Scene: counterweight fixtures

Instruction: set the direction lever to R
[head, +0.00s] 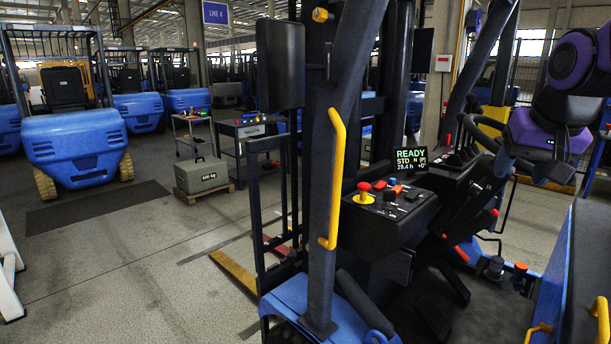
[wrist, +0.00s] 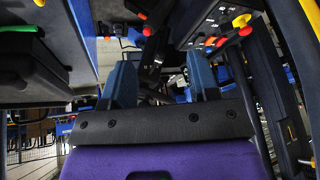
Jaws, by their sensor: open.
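My gripper (wrist: 161,68) shows in the wrist view as two blue fingers standing apart, with nothing between them. In the head view my purple arm is at the upper right, and the fingers are hard to make out there. The truck's display (head: 411,160) reads READY, STD, N (P).
A yellow grab handle (head: 334,180) runs up the dark post left of the console. A black steering wheel (head: 483,122) is near my arm. The seat side (head: 575,270) bounds the right.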

